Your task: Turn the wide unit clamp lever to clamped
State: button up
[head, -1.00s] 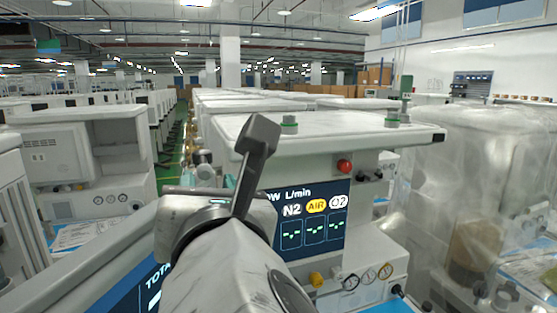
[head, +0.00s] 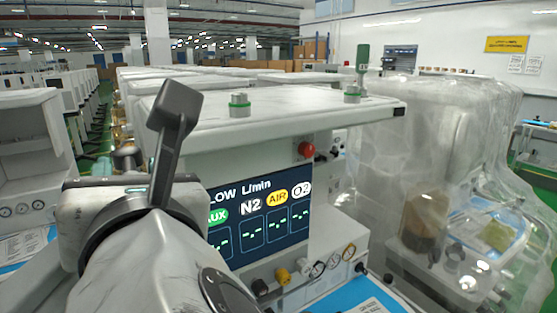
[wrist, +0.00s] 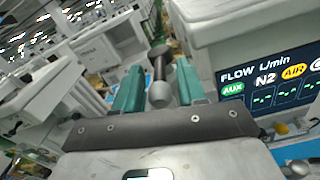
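A dark rod with a rounded grey knob (wrist: 159,92), which looks like the clamp lever, shows in the wrist view. It lies between the two teal fingers of my gripper (wrist: 158,72), with the knob towards the camera. The fingers stand apart, with a narrow gap on each side of the knob; I see no firm grip. The wide unit (head: 270,120) has a white top and a flow screen (head: 262,215) reading AUX, N2, AIR and O2.
A plastic-wrapped unit (head: 440,165) stands to the right. A red knob (head: 306,150) and small gauges (head: 333,261) are on the wide unit's front. Another white cart (head: 35,150) stands at the left, with a green floor aisle (head: 78,135) between.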

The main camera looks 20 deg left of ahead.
grip_shut()
dwell(0.4)
jog(key=shift+s+a+m+t+h, duration=0.15)
jog(key=shift+m+t+h, duration=0.2)
jog(key=shift+t+h, duration=0.1)
jog(key=shift+s+a+m+t+h, duration=0.15)
jog(key=shift+m+t+h, duration=0.2)
jog(key=shift+t+h, duration=0.1)
grip_release()
